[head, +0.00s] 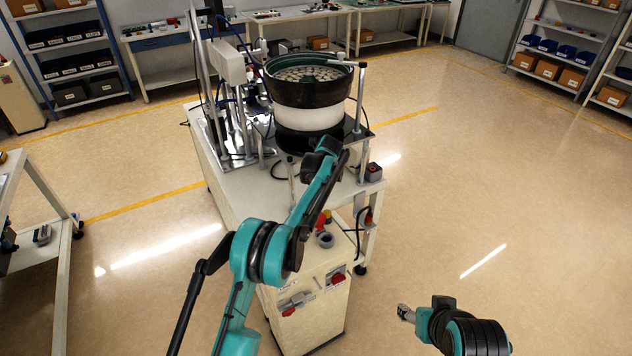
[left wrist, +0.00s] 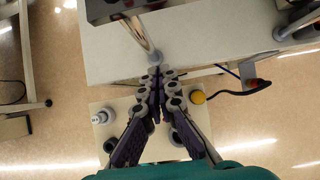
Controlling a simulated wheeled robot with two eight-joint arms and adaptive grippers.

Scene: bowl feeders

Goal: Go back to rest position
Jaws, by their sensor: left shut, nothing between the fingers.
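My left gripper (left wrist: 154,78) is shut and empty in the left wrist view. Its fingertips overlap the edge of the white machine table in that picture, close to the foot of a metal post (left wrist: 142,38); I cannot tell whether they touch. In the head view my left arm reaches up to the machine table (head: 236,185), and its fingers are hidden behind the arm. My right gripper (head: 405,314) is at the lower right of the head view, over open floor and clear of the machine. Its fingers are too small and turned to judge.
A bowl feeder (head: 308,95) stands on the machine table. Below is a white cabinet (head: 318,310) with a red switch (head: 337,279); a yellow button (left wrist: 197,97) shows near my left fingers. A cart (head: 45,195) stands at left. The right floor is clear.

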